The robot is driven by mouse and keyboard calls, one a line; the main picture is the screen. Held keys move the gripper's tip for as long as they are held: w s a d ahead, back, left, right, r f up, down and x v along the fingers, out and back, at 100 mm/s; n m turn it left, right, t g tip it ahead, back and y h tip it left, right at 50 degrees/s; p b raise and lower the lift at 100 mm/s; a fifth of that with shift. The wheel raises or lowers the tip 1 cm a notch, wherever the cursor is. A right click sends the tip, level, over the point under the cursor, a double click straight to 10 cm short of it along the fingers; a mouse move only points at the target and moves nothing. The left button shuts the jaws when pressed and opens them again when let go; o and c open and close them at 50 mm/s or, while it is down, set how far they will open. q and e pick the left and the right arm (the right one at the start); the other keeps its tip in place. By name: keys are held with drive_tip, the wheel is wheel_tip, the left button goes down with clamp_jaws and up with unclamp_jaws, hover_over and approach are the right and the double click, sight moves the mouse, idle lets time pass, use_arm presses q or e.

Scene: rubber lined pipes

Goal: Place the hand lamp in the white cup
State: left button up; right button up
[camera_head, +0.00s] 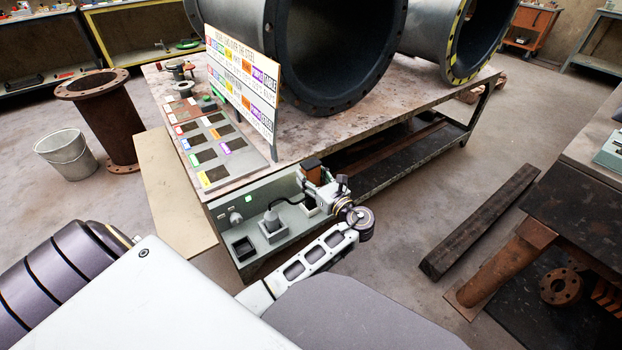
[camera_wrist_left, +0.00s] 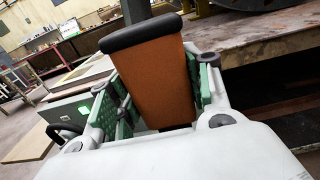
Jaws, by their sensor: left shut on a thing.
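The hand lamp appears as an orange-brown body with a black rounded end (camera_wrist_left: 150,75). It also shows small in the head view (camera_head: 312,165). My left gripper (camera_head: 318,182) is shut on it, with green-padded fingers on both sides in the wrist view (camera_wrist_left: 155,95). The lamp is held above the right part of a grey station at the table's near side. A small white-rimmed holder with a dark opening, apparently the white cup (camera_head: 311,209), stands on the station below the gripper, partly hidden by it. My right gripper is not in view.
The grey station (camera_head: 225,217) also carries a black square holder (camera_head: 243,248) and a grey cone-shaped piece with a cable (camera_head: 271,222). A sign board (camera_head: 243,85) and large rubber-lined pipes (camera_head: 335,50) stand on the table. A dark beam (camera_head: 480,222) lies on the floor at right.

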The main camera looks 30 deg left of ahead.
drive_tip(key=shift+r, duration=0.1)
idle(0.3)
use_arm(q)
drive_tip(key=o, duration=1.2)
drive_tip(key=shift+f, duration=0.15)
drive_tip(key=shift+o, duration=0.2)
